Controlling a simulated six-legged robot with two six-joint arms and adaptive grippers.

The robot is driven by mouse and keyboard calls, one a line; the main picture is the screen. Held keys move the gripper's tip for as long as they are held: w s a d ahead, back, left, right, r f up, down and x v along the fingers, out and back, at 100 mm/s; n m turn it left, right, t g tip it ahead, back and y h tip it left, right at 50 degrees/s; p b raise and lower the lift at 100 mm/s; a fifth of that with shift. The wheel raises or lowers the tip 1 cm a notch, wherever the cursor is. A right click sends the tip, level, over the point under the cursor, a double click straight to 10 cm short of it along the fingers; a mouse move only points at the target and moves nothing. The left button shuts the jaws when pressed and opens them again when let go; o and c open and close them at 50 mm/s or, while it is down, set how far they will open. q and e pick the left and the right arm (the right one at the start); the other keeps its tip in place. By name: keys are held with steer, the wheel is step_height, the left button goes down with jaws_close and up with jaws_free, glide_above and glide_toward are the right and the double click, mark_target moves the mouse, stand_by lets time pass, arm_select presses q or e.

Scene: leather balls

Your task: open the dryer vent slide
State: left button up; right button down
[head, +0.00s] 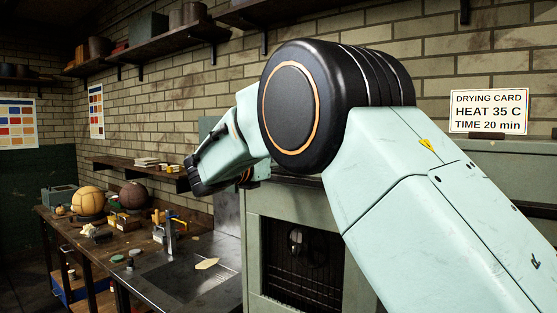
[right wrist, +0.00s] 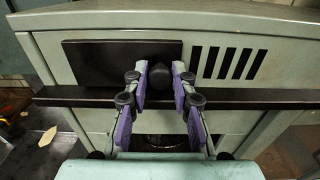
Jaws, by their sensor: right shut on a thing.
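In the right wrist view, the dryer's vent (right wrist: 228,63) is a row of upright dark slots in a pale green panel. A flat dark slide plate (right wrist: 90,62) lies to the left of the visible slots. A round black knob (right wrist: 181,70) stands at the plate's right end. My right gripper (right wrist: 162,80) has its purple-padded fingers on either side of the knob and is shut on it. In the head view, my right arm covers the upper dryer (head: 255,235), hiding the vent and slide. My left gripper is in neither view.
A dark ledge (right wrist: 255,98) runs below the vent. In the head view, a workbench (head: 180,290) at left holds an orange ball (head: 88,200), a brown ball (head: 134,195) and small tools.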

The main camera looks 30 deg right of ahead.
steer(key=shift+r, duration=0.35)
steer(key=c, duration=1.6)
jaws_free()
steer(key=o, duration=0.5)
steer(key=shift+w+a+f, duration=0.1)
steer(key=shift+w+f, duration=0.2)
steer(key=shift+w, duration=0.05)
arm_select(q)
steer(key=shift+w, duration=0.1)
arm_select(e)
steer(key=v, duration=0.7)
steer(key=shift+s+a, duration=0.1)
steer(key=shift+s, duration=0.3)
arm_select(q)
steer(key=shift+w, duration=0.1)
arm_select(e)
steer(key=shift+w, duration=0.2)
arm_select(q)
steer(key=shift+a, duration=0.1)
arm_select(e)
steer(key=shift+a, duration=0.15)
